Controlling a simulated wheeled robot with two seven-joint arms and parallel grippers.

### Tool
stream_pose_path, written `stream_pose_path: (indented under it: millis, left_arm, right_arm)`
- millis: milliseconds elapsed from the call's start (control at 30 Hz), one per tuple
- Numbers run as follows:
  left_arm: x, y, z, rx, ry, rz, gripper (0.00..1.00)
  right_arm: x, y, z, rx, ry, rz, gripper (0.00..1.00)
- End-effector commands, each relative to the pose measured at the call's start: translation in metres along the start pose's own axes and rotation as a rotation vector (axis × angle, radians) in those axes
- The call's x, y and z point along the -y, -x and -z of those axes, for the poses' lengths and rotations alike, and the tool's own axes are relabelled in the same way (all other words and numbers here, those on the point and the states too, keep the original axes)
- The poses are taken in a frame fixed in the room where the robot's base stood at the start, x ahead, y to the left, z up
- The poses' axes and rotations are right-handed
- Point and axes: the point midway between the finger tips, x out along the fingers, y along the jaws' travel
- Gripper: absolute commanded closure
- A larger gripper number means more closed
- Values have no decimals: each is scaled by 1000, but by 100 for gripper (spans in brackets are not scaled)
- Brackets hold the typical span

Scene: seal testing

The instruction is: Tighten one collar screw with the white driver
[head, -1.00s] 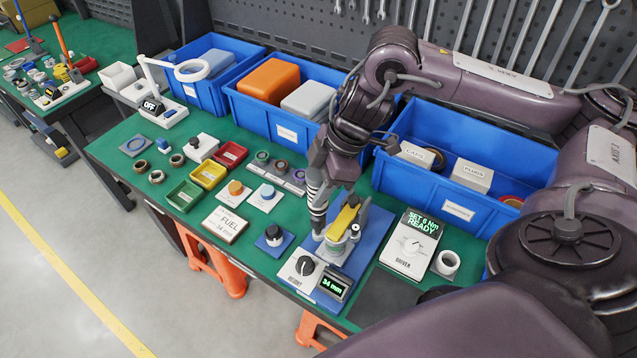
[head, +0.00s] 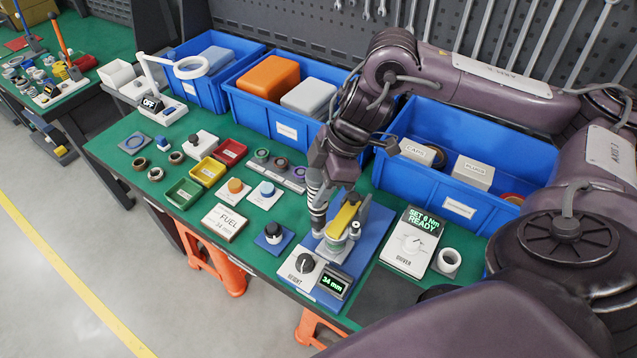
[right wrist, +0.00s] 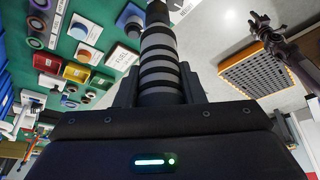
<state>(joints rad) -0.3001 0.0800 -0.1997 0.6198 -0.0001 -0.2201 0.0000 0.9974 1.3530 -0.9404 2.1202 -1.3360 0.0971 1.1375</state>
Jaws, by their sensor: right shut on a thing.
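My right gripper (head: 318,180) is shut on the white driver (head: 319,208), a white body with dark bands, held roughly upright. In the right wrist view the banded driver (right wrist: 160,65) points away from the jaws. Its tip is at the left side of a fixture with a yellow arm (head: 343,217) on a blue base (head: 375,222). The collar and its screws are too small and too covered to make out, so I cannot tell whether the tip touches a screw. My left gripper (right wrist: 262,24) seems to show, small and dark, only in the right wrist view; its jaws are unclear.
The driver unit (head: 409,243) reads "SET 6 Nm READY", right of the fixture. A height dial box (head: 300,268) and a "34 mm" display (head: 333,284) sit in front. Blue bins (head: 455,207) line the back. Small trays (head: 184,193) and parts lie left.

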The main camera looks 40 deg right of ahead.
Motion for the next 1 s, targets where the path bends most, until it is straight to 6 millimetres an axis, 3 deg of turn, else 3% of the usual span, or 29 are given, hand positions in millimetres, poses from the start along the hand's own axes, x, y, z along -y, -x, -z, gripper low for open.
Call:
stream_pose_path:
  millis: [1000]
  left_arm:
    - [0,-5,0,0,0,0,64]
  right_arm:
    - [0,-9,-3,-1,1,-1,92]
